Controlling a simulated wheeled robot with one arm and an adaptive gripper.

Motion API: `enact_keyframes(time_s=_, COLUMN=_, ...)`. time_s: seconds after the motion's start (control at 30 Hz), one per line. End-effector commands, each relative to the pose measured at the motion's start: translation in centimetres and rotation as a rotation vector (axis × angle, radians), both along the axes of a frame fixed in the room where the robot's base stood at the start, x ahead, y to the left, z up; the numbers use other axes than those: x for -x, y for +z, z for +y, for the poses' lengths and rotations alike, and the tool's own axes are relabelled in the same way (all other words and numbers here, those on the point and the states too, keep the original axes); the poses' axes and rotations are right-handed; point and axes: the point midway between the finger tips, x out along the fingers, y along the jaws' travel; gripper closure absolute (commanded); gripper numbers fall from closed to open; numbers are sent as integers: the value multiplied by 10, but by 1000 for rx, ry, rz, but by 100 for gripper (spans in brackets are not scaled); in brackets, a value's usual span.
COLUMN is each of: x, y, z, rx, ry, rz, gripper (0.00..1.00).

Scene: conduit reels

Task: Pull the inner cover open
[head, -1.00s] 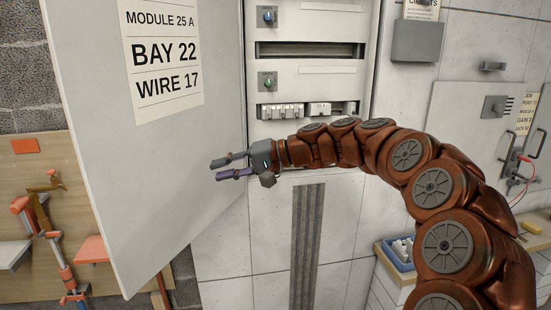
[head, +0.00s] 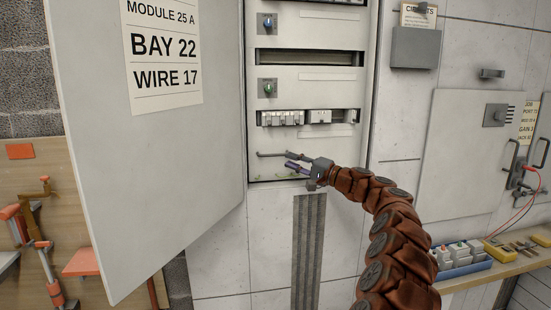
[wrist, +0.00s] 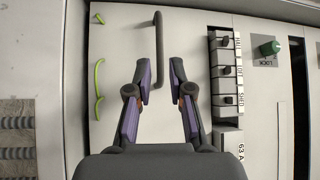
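The inner cover (head: 310,97) is the light grey panel inside the cabinet, and it looks closed. A dark bar handle (head: 272,154) is on its lower part; it also shows in the wrist view (wrist: 158,35). My gripper (head: 291,161) is in front of the cover's lower part, open and empty. In the wrist view my gripper (wrist: 159,73) has one finger on either side of the handle's near end. I cannot tell whether either finger touches it. A green knob (wrist: 268,47) marked LOCK and a blue knob (head: 268,22) are on the cover.
The cabinet's outer door (head: 150,170) stands open at the left. A row of breakers (head: 290,118) is just above the handle. A shelf (head: 470,278) with a blue tray (head: 463,268) is at the lower right.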

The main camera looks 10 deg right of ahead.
Motion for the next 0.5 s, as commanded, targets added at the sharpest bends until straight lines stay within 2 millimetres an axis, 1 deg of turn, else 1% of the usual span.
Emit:
enact_keyframes(time_s=0.2, x=-18, y=2, z=20, rx=4, ry=4, rz=4, gripper=79)
enact_keyframes(time_s=0.5, x=-38, y=7, z=40, rx=2, ry=3, rz=3, gripper=79)
